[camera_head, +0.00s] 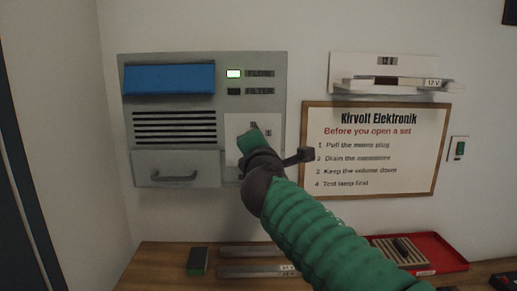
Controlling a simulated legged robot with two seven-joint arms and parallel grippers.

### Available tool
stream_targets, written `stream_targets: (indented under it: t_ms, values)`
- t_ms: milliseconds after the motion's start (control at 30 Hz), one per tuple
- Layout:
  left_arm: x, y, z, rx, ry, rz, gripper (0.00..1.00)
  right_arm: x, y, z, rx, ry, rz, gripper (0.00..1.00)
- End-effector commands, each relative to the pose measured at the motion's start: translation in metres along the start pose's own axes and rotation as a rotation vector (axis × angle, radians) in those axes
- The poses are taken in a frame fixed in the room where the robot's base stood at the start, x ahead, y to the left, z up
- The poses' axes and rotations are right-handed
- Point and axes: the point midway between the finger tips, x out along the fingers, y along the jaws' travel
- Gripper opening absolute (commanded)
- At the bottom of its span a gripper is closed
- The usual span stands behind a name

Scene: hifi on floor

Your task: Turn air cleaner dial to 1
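The air cleaner (220,67) is a grey wall unit with a blue panel, black vent slots and a drawer with a handle. A pale dial plate (233,128) with small dark marks is on its right side. My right arm comes in from the lower right, and its gripper (252,141) is in front of this plate. The dial itself is hidden or too small to make out behind the gripper, so its setting is unclear. I cannot tell whether the gripper touches it, or whether its fingers are open. My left gripper is not in view.
A lit indicator (234,73) sits above an unlit one (234,91). A notice board (375,150) and a small shelf (390,84) are on the wall to the right. The wooden bench (150,265) below holds a red tray (445,256), a dark block (197,261) and flat bars (255,270).

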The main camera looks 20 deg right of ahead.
Motion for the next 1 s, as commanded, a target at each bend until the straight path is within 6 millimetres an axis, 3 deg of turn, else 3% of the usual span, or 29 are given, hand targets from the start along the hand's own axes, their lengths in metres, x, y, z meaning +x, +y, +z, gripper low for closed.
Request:
stream_targets:
  t_ms: [467, 500, 633, 1000]
  values:
    - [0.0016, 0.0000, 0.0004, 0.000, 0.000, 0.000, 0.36, 0.0009, -0.0035, -0.0021, 0.011, 0.002, -0.007, 0.00]
    - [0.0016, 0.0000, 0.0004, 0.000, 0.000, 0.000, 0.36, 0.0009, -0.0035, -0.0021, 0.011, 0.002, -0.006, 0.18]
    - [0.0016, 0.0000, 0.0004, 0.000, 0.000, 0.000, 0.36, 0.0008, -0.0028, -0.0017, 0.011, 0.002, -0.005, 0.35]
    - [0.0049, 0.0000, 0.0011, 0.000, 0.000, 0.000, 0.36, -0.0057, -0.0018, -0.0014, 0.012, 0.001, -0.001, 0.35]
